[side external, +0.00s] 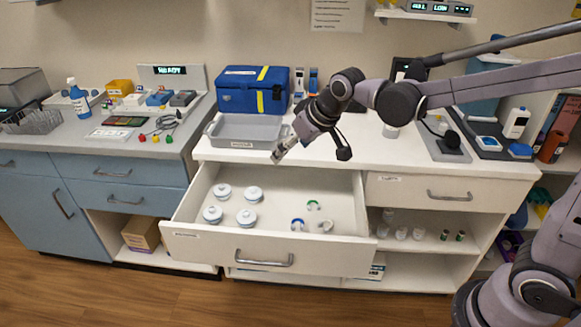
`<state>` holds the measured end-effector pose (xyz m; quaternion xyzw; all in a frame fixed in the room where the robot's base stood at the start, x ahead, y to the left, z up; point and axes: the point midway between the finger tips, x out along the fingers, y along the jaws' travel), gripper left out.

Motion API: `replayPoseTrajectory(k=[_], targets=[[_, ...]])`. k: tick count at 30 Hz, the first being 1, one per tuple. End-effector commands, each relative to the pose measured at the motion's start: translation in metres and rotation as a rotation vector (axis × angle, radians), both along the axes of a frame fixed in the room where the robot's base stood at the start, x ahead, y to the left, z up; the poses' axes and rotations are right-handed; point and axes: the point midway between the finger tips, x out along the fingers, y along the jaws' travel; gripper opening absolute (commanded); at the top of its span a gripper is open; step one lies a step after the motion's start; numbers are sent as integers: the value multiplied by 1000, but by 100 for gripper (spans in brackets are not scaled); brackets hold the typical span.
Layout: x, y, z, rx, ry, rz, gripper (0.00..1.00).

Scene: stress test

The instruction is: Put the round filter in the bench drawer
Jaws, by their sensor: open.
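The bench drawer (268,244) in the white bench is pulled open, with its front panel toward the camera. Inside it, several round white pieces with grey-blue edges, such as this round filter (254,193), sit on the left half of the drawer floor. I cannot tell whether one of them is the filter the task names. Small curved pieces, one green (313,205), one blue (297,224) and one pale (326,226), lie on the right half. My gripper (279,156) is above the drawer's back edge, pointing down and left. It appears empty.
A grey tray (243,143) stands on the counter beside my gripper, with a blue case (253,90) behind it. A black stand (453,141) is further right. A blue cabinet (110,172) stands left. Open shelves (415,245) hold small containers.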

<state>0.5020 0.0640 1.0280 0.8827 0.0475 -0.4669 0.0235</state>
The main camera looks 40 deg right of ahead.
Motion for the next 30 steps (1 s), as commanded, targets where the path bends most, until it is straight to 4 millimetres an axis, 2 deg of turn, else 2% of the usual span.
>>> replayPoseTrajectory(k=[1,8,12,18,24,30], targets=[[-18,-8,6,0,-2,-10,79],[-89,-34,15,-1,-9,-46,79],[-132,-47,10,-1,-14,-68,79],[-178,-59,-5,-2,-19,-94,79],[-198,-63,-15,-2,-23,-106,79],[-200,-64,-16,-2,-23,-107,79]])
